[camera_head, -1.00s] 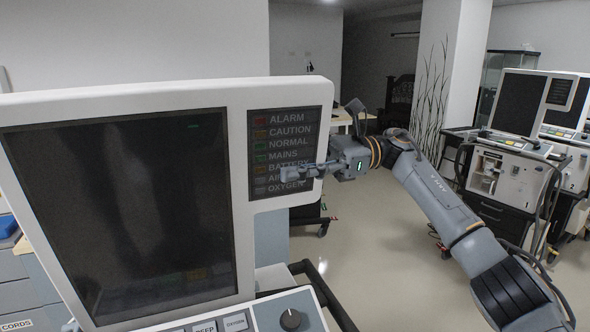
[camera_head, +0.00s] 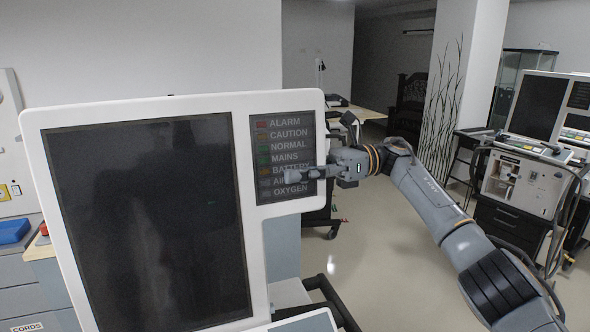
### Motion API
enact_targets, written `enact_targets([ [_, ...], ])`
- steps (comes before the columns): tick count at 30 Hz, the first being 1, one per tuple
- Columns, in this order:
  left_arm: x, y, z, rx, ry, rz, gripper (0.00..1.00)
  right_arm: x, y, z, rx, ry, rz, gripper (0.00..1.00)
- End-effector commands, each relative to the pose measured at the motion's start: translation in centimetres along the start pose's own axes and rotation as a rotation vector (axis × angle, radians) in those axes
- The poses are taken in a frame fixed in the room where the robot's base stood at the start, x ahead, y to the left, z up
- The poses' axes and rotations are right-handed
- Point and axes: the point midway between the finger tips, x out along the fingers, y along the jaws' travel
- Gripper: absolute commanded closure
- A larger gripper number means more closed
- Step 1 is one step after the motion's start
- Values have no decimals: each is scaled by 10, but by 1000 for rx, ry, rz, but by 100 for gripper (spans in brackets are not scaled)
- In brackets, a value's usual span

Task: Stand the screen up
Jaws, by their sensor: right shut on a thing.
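The screen (camera_head: 150,215) is a large dark display in a white frame, close in front of me and filling the left half of the view. It looks nearly upright with a slight tilt. A panel of labelled lights (camera_head: 282,155) runs down its right side, from ALARM to OXYGEN. My right gripper (camera_head: 303,174) is at the screen's right edge, shut on it, with a grey finger across the lower labels. Its other finger is hidden. My left gripper is not in view.
A console edge (camera_head: 305,322) shows below the screen. Another ventilator (camera_head: 520,182) stands on a dark cart at the right. A blue item (camera_head: 13,231) lies on the counter at the left. The floor (camera_head: 390,260) between is open.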

Motion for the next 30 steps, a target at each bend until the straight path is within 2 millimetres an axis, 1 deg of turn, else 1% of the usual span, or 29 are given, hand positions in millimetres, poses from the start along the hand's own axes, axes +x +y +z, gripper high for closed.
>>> enact_targets([
  [2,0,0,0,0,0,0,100,0,0,-1,4,1,0,100],
  [3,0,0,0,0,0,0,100,0,0,-1,4,1,0,49],
  [6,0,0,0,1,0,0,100,0,0,-1,3,1,0,32],
  [14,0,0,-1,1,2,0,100,0,0,-1,2,1,1,32],
  [17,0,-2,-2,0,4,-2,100,-3,0,-1,2,1,-1,32],
  [20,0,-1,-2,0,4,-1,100,-12,0,0,2,1,-2,32],
  [28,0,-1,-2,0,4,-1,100,-52,-1,0,3,0,-3,32],
  [30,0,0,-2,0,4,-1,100,-56,-2,0,3,1,-2,32],
])
